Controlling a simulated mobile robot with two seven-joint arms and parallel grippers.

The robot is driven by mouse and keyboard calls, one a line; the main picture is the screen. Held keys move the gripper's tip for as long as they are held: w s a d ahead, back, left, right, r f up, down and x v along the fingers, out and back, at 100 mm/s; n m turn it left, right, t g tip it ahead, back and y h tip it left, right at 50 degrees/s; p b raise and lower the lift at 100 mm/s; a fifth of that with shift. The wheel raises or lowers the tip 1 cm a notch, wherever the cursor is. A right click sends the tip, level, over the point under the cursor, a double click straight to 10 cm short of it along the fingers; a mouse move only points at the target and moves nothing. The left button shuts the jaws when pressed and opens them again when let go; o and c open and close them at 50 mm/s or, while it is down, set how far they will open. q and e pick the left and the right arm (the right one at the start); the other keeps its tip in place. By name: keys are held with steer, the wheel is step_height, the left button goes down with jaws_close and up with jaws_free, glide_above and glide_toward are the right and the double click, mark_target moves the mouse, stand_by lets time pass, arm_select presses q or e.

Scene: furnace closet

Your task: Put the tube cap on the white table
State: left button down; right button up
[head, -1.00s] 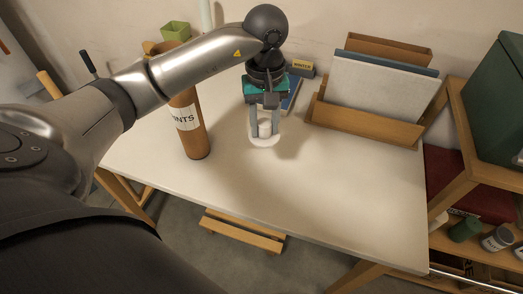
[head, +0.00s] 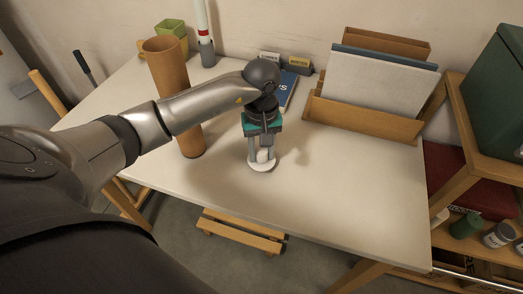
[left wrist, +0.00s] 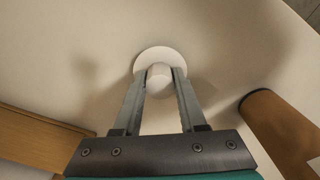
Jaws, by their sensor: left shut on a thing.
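The tube cap (head: 261,166) is a white disc with a round knob on top. My left gripper (head: 262,155) points down and is shut on the knob, with one finger on each side. The left wrist view shows the cap (left wrist: 158,55) between the fingertips (left wrist: 159,74), its disc facing the table. The cap is over the white table (head: 350,190), low near its surface; I cannot tell whether it touches. The brown cardboard tube (head: 176,95) stands to the left with its top open. My right gripper is not in view.
A wooden file holder (head: 365,120) with folders stands at the back right. A blue book (head: 288,88) and small signs (head: 299,64) are behind the gripper. A green pot (head: 170,32) stands at the back left. The table's front and right are clear.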

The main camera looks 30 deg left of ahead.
mark_target(261, 150)
arm_select(q)
steer(key=shift+f, duration=0.1)
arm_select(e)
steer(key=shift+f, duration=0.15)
arm_select(q)
steer(key=shift+c, duration=2.4)
jaws_free()
steer(key=shift+r, duration=0.2)
step_height(261, 150, up, 12)
steer(key=p, duration=0.2)
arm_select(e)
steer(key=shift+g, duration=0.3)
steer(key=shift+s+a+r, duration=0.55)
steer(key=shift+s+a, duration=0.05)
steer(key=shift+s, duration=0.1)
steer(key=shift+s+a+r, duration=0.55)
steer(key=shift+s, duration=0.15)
